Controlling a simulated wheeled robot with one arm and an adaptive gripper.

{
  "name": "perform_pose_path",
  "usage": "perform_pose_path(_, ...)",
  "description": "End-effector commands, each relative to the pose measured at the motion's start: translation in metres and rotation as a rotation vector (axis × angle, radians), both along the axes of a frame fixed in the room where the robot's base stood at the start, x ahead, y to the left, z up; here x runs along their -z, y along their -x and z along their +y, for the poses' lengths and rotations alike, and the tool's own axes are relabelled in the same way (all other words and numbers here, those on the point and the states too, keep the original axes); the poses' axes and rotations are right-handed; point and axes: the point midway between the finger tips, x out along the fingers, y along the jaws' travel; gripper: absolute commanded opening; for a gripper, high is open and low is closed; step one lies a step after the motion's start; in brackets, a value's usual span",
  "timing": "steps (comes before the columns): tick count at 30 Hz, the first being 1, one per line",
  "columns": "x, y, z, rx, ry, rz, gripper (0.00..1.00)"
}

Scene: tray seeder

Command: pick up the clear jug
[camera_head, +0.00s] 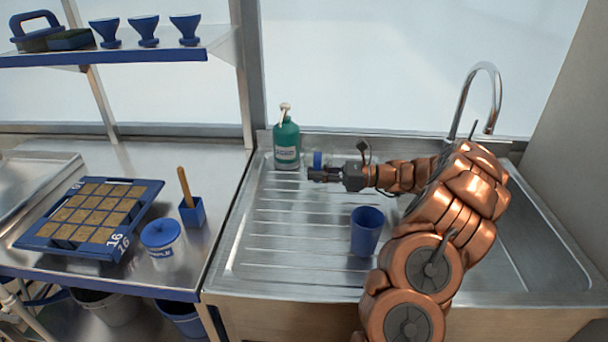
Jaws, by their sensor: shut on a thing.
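The clear jug (318,159) stands at the back of the ribbed steel drainboard (262,235), just right of the green bottle. It is see-through and faint, with a blue part showing. My gripper (318,174) reaches in from the right and is shut on the jug. The gripper's fingers cover the jug's lower part, so I cannot tell whether its base touches the drainboard.
The green pump bottle (286,143) stands close left of the jug. A blue cup (366,231) stands nearer, beside my arm. The tap (490,100) rises at back right. A seed tray (92,215), labelled tub (161,243) and blue holder (192,215) occupy the left bench.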

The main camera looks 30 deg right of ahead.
Motion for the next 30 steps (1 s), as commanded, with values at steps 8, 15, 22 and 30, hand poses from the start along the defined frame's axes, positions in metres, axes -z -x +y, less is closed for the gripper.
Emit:
perform_pose_path(8, 0.000, 0.017, -0.025, 0.000, -0.001, -0.001, 0.00)
perform_pose_path(15, -0.001, 0.029, -0.042, 0.000, 0.000, -0.002, 0.00)
perform_pose_path(22, -0.001, 0.037, -0.054, -0.001, -0.002, -0.001, 0.00)
perform_pose_path(30, 0.000, 0.042, -0.061, -0.001, -0.001, 0.000, 0.00)
